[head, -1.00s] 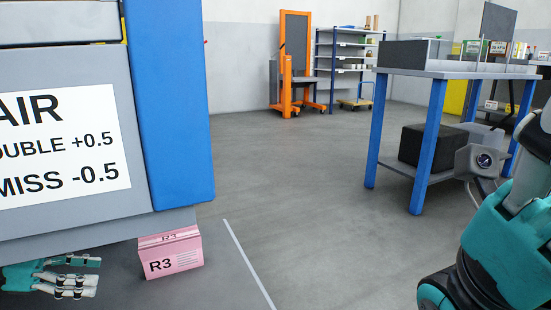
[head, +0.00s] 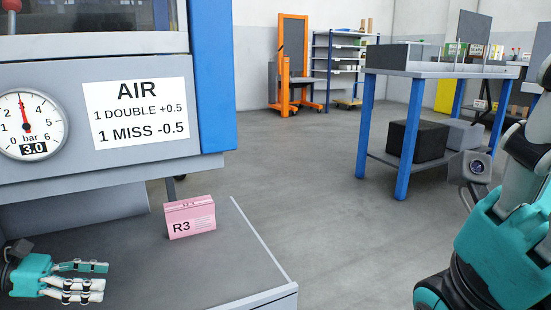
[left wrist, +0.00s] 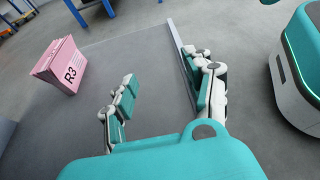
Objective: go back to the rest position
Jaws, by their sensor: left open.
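My left gripper (head: 104,279) is open and empty at the lower left of the head view, over the dark grey tabletop (head: 235,262). Its teal and white fingers point right. In the left wrist view the open fingers (left wrist: 167,75) have only the grey surface between them. A pink box marked R3 (head: 190,218) stands upright on the tabletop, beyond the gripper and apart from it; it also shows at the left of the left wrist view (left wrist: 62,65). My right arm is folded at the right edge of the head view; I see no right fingers.
A grey and blue machine with a pressure gauge (head: 25,125) and a sign (head: 136,113) overhangs the tabletop at the left. A blue-legged table (head: 408,135) with a black box (head: 417,142) stands at the right. An orange lift (head: 285,65) is far back. The floor between is clear.

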